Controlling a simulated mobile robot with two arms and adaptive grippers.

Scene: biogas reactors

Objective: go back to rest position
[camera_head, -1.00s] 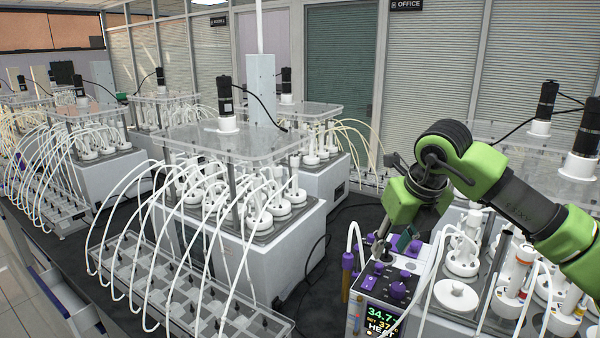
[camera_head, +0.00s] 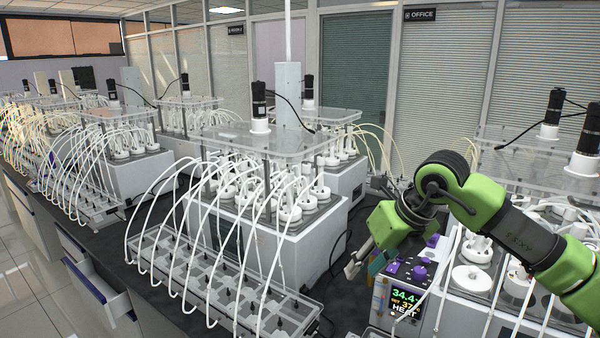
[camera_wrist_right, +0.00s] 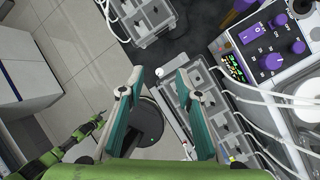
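My right gripper (camera_head: 358,262) hangs in front of and left of the heater control box (camera_head: 408,302), which has purple knobs and a lit display reading HEAT. In the right wrist view the two teal-padded fingers of this gripper (camera_wrist_right: 160,80) stand wide apart with nothing between them. The control box (camera_wrist_right: 262,48) shows at the upper right there, apart from the fingers. A green arm at the lower left of the wrist view appears to be my left one, with its gripper (camera_wrist_right: 92,128) small and dark; its opening is unclear. The left gripper is not in the head view.
A reactor (camera_head: 270,245) with white tubes stands left of my right gripper, with a compartmented tray (camera_head: 225,285) before it. More reactors line the bench behind. A drawer (camera_head: 100,290) stands open at the lower left. Floor (camera_wrist_right: 75,50) shows left in the wrist view.

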